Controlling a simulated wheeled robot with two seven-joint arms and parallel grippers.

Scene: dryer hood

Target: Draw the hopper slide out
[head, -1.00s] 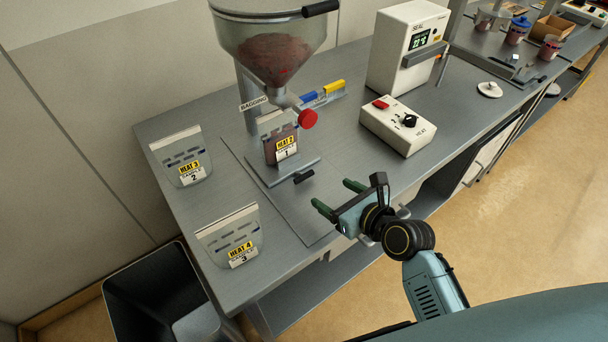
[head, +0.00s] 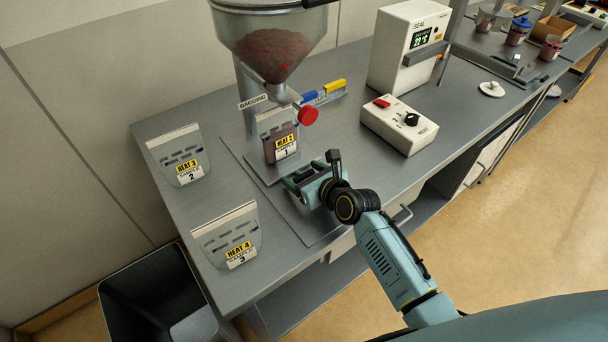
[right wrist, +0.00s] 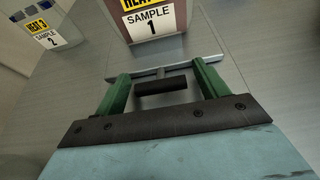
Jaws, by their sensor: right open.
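The hopper (head: 270,50) is a clear funnel with dark red contents, above the bench at the back. Below it is a flat grey slide plate (head: 265,168) with a black bar handle (right wrist: 162,86) at its front edge. A bag labelled SAMPLE 1 (head: 281,146) stands upright on the plate. My right gripper (head: 303,175) is open at the plate's front. In the right wrist view its green fingers (right wrist: 161,72) stand one on each side of the handle, with a gap on both sides. My left gripper is not in view.
A red knob (head: 308,116) sticks out at the hopper's outlet. Bags SAMPLE 2 (head: 178,153) and SAMPLE 3 (head: 228,233) stand on the left. A white control box (head: 400,124) and a sealer (head: 405,48) stand on the right. A dark bin (head: 150,290) is at lower left.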

